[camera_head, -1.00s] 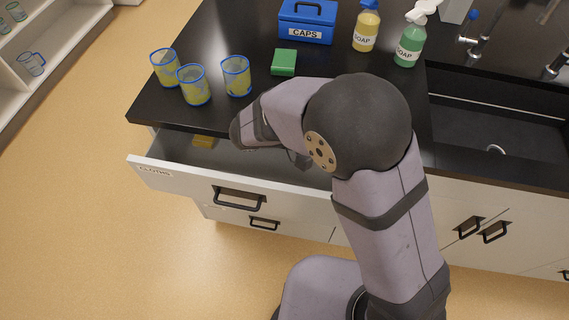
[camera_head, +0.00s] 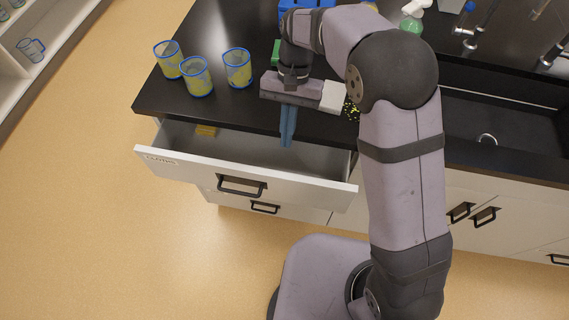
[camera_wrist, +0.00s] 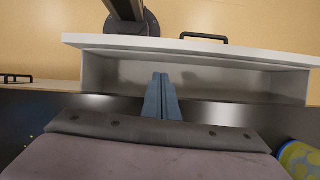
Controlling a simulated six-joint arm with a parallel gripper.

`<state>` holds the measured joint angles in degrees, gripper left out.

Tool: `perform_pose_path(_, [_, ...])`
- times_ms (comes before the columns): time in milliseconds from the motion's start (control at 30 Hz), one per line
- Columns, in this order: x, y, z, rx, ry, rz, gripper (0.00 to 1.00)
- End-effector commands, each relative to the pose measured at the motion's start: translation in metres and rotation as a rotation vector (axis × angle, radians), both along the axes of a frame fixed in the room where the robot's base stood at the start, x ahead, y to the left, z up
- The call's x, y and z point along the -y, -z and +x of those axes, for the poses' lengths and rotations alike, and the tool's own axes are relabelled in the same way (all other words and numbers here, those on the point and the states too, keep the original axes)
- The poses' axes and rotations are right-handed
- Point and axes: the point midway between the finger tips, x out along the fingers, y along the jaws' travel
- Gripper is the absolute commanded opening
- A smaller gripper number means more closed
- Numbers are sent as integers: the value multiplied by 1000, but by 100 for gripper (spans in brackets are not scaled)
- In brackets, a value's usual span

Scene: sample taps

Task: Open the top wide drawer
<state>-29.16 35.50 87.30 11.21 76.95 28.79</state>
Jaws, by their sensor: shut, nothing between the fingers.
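The top wide drawer (camera_head: 250,188) stands pulled out from under the black counter, its pale front carrying a label at the left and a dark handle (camera_head: 242,186). A small yellow item (camera_head: 206,131) lies inside at the back left. My gripper (camera_head: 287,143) is shut and empty, its blue fingers pointing down near the counter's front edge, over the back of the drawer opening. It is apart from the handle. In the wrist view the shut fingers (camera_wrist: 161,100) show before the drawer's interior, with the drawer's handle (camera_wrist: 204,37) beyond them.
Several blue-rimmed cups of yellow (camera_head: 197,76) stand on the counter (camera_head: 225,112) at the left. A green block (camera_head: 276,52) and a blue box (camera_head: 300,4) are partly hidden behind my arm. A lower drawer handle (camera_head: 265,208) shows below. The sink is at the right.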

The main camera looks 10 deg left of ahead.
Motion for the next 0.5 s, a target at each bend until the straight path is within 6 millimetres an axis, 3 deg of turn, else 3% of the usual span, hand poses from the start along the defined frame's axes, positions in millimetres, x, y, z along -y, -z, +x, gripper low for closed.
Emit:
perform_pose_path(333, [1, 3, 1, 7, -68, 23, 0])
perform_pose_path(500, [1, 14, -5, 5, -68, 21, 0])
